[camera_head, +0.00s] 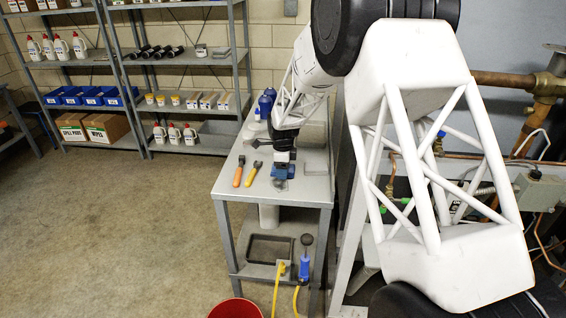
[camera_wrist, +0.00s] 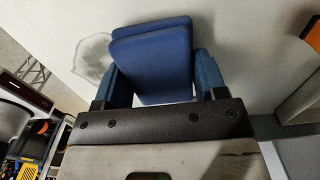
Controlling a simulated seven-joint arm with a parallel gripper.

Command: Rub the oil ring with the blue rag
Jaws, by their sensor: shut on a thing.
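The blue rag (camera_wrist: 155,60) is a folded pad between the two fingers of my gripper (camera_wrist: 160,80) in the wrist view. My gripper is shut on it. The oil ring (camera_wrist: 92,56) is a faint grey ring-shaped mark on the pale bench top, just left of the rag; the rag and left finger may hide part of it. In the head view my gripper (camera_head: 283,168) is low over the near part of the bench top, with the rag (camera_head: 280,172) at its end. I cannot tell whether the rag touches the surface.
The metal bench (camera_head: 228,190) carries two tools with orange handles (camera_head: 245,174) left of my gripper and blue-topped bottles (camera_head: 266,103) farther back. A tray (camera_head: 270,248) and a blue pump (camera_head: 304,262) are on its lower shelf. A red bucket (camera_head: 235,309) stands in front. Floor at left is clear.

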